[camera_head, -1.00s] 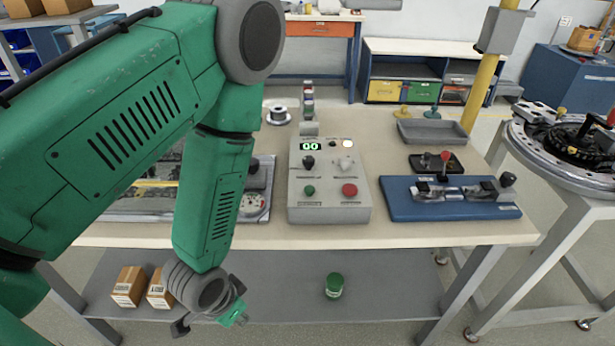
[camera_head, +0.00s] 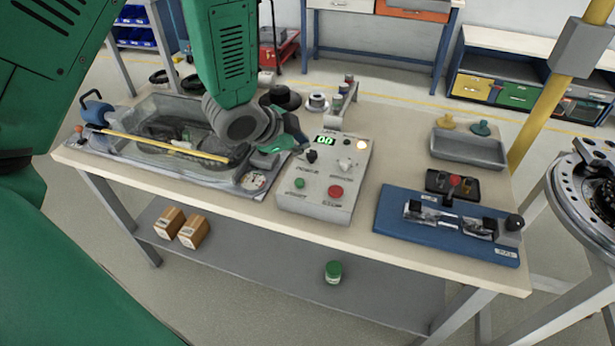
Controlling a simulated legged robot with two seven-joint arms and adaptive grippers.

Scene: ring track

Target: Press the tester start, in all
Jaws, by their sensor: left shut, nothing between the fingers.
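The tester (camera_head: 318,204) is a grey box on the workbench, with a green lit display (camera_head: 324,140) reading what looks like 00. Its front panel has a green button (camera_head: 299,183) on the left and a red button (camera_head: 336,191) on the right. Black and white knobs sit above them, and a lamp near the top right glows yellow. My left gripper (camera_head: 290,143) is shut and empty, just left of the tester's upper panel, above the bench. Whether it touches the tester I cannot tell. My right gripper is out of view.
A clear tank with a yellow bar (camera_head: 164,145) and a round gauge (camera_head: 254,181) lie left of the tester. A blue fixture (camera_head: 391,207) and a grey tray (camera_head: 468,151) stand to the right.

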